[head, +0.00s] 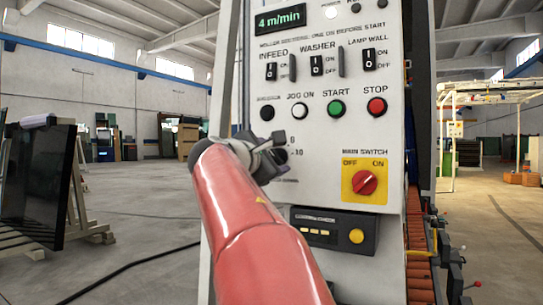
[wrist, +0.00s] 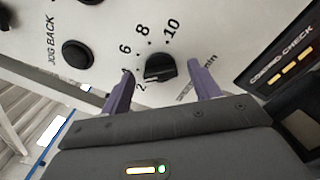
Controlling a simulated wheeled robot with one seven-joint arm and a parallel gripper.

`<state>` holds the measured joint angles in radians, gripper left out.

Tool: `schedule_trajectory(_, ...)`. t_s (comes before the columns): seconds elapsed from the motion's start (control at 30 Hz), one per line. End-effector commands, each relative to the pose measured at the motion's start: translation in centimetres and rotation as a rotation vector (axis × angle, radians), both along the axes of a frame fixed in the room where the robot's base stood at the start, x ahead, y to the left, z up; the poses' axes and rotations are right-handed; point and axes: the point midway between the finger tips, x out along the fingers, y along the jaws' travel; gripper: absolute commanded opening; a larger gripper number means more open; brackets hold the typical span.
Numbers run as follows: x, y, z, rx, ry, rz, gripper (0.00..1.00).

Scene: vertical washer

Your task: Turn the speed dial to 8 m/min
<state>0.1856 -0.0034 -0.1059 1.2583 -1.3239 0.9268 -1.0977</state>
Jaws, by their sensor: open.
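The black speed dial (wrist: 160,67) is on the white panel in the wrist view, with printed numbers such as 2, 6 and 10 around it. I cannot clearly tell which number its pointer faces. My gripper (wrist: 161,70) is open, with one purple finger on each side of the dial. A gap shows beside the dial, and I cannot tell whether either finger touches it. In the head view my gripper (head: 272,158) is at the panel and mostly hides the dial. The green display (head: 280,19) at the top reads 4 m/min.
Above my gripper on the panel (head: 300,95) are the START button (head: 336,108), STOP button (head: 376,106) and black toggles. The red main switch (head: 365,183) on yellow is to the right. The JOG BACK button (wrist: 76,53) is left of the dial in the wrist view.

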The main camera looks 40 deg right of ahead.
Motion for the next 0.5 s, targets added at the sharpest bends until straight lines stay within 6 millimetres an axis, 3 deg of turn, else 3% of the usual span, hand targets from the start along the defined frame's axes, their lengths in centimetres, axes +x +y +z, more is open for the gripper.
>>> schedule_trajectory(0.2, -0.01, 0.00, -0.02, 0.000, -0.001, 0.000, 0.59)
schedule_trajectory(0.5, -0.01, 0.02, -0.02, 0.001, -0.001, 0.001, 0.20)
